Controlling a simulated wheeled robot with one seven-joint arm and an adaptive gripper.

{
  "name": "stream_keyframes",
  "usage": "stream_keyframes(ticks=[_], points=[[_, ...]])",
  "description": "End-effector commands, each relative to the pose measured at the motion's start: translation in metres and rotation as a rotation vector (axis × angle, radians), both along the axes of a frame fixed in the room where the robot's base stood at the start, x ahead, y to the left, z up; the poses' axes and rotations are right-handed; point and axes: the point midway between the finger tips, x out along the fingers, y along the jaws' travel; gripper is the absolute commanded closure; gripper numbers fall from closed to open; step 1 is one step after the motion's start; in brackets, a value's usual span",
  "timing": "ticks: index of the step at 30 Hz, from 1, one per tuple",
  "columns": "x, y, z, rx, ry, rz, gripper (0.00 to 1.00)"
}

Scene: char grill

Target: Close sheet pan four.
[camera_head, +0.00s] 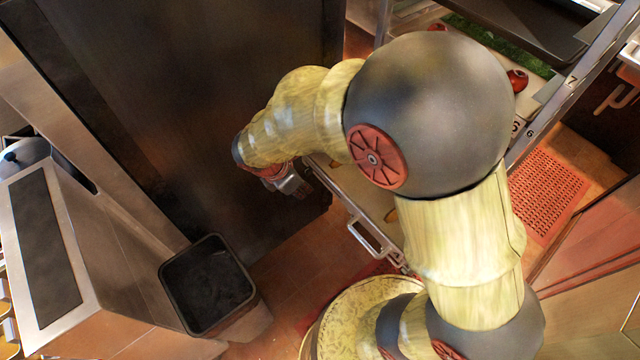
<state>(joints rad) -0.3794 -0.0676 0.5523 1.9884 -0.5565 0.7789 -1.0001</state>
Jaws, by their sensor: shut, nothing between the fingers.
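A pale sheet pan (345,182) sticks out of the rack below my arm, with a metal handle (368,238) on its front end. My arm hides much of the pan, and I see no number on it, so I cannot tell if it is pan four. My gripper (298,188) is at the left side of the pan, close to its edge. It is small in view and looks shut with nothing held. I cannot tell whether it touches the pan.
The rack (548,110) stands at the upper right, with number labels along its post and red items on a shelf. A dark panel (200,100) is just left of my gripper. A black bin (207,285) stands lower left. A red mat (548,195) lies on the floor at right.

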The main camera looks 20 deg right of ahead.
Motion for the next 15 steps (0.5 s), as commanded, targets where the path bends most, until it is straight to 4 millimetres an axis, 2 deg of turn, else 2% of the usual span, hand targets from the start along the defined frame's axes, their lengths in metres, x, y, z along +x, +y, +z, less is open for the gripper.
stream_keyframes(ticks=[8,11,15], points=[[0.001,-0.002,-0.005,-0.009,0.03,0.08,1.0],[0.002,-0.006,-0.016,-0.009,0.03,0.079,1.0],[0.004,-0.015,-0.039,-0.01,0.032,0.077,1.0]])
